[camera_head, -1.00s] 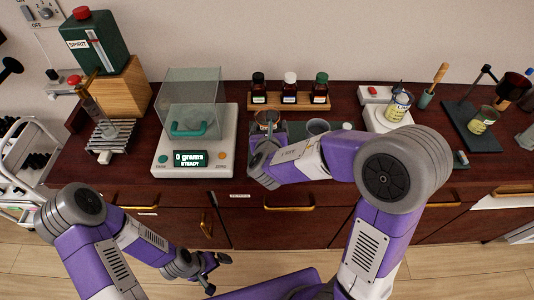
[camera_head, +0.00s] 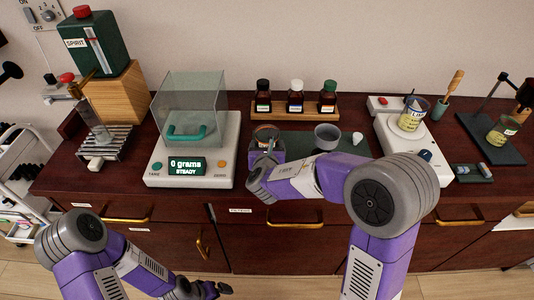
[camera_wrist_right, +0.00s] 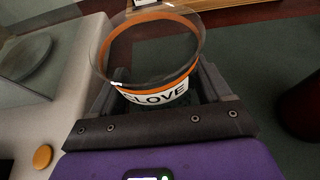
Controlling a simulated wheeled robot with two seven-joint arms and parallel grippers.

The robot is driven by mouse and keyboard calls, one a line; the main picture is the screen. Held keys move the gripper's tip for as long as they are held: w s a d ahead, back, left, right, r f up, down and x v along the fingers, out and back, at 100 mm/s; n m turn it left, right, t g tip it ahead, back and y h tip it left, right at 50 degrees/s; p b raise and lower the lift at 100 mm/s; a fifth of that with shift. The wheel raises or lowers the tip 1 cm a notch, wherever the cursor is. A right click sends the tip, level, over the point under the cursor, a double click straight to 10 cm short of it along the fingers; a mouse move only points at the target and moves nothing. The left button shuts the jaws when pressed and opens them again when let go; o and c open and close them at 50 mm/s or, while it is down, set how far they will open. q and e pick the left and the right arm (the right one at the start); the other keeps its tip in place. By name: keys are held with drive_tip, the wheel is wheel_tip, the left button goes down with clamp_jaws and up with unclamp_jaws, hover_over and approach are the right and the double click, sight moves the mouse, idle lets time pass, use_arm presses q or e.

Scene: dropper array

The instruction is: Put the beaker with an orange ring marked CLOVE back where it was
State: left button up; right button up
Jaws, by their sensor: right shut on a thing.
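The clear beaker with an orange ring and a CLOVE label (camera_wrist_right: 155,93) is held in my right gripper (camera_wrist_right: 160,100), with its open mouth facing the right wrist camera. In the head view the beaker (camera_head: 265,134) is at the left end of the dark green mat (camera_head: 297,149), just right of the scale. My right gripper (camera_head: 262,158) is shut on it. Whether the beaker's base touches the surface is hidden. My left gripper (camera_head: 210,289) is low at the bottom edge, away from the counter, and partly cut off.
The scale with a glass cover (camera_head: 224,172) stands close left of the beaker. A grey cup (camera_head: 327,138) and a small white item (camera_head: 357,139) are on the mat to the right. A wooden rack (camera_head: 322,111) with three bottles stands behind. A hotplate with a beaker (camera_head: 411,118) is farther right.

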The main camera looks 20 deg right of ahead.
drive_tip(key=shift+f, duration=0.65)
drive_tip(key=shift+r, duration=0.1)
drive_tip(key=shift+f+b, duration=0.25)
drive_tip(key=shift+b, duration=0.05)
drive_tip(key=o, duration=1.3)
drive_tip(key=shift+o, duration=0.2)
drive_tip(key=shift+r, duration=0.1)
